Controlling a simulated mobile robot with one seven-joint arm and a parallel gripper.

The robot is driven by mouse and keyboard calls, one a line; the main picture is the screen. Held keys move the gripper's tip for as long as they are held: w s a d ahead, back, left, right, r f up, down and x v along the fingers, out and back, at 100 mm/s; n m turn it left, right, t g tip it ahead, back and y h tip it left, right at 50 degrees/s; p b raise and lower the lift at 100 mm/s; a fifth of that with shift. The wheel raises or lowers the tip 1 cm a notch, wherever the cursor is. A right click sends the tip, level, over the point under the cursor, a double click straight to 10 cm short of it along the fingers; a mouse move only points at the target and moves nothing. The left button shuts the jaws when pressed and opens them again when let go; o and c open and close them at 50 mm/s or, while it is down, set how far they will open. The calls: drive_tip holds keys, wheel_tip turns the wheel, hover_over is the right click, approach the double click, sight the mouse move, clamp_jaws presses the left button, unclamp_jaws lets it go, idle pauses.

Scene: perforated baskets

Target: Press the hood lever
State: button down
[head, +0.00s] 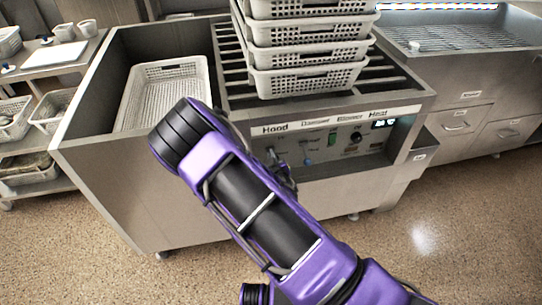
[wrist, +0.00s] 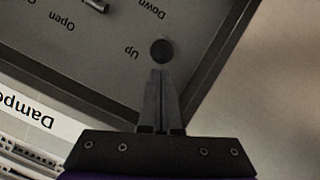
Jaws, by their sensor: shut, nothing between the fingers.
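The hood lever shows in the wrist view as a dark round knob (wrist: 162,51) on the grey panel, between the "Up" and "Down" labels, which appear upside down. My gripper (wrist: 161,73) is shut and empty. Its fingertips are right at the knob's near edge in the picture; I cannot tell whether they touch it. In the head view, the "Hood" label (head: 274,129) is at the left of the control panel (head: 325,148). The hood lever (head: 271,153) is small there, just above my gripper, which is mostly hidden by my purple arm.
Stacked baskets (head: 308,80) stand above the panel; another basket (head: 165,95) lies in the left bay. The floor in front is clear.

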drive_tip(key=shift+f, duration=0.1)
drive_tip(key=shift+s+f+t, duration=0.15)
drive_tip(key=shift+f+t, duration=0.05)
drive_tip(key=shift+t, duration=0.2)
drive_tip(key=shift+s+d+f+t, duration=0.1)
drive_tip(key=shift+s+f+t, duration=0.1)
drive_tip(key=shift+f+t, duration=0.2)
drive_tip(key=f, duration=0.2)
drive_tip(key=s+f+t, duration=0.1)
drive_tip(key=shift+d+f+y, duration=0.15)
drive_tip(key=shift+f+y, duration=0.15)
drive_tip(key=shift+f, duration=0.05)
drive_tip(key=shift+s, duration=0.1)
drive_tip(key=p+v, duration=0.1)
drive_tip(key=v, duration=1.6)
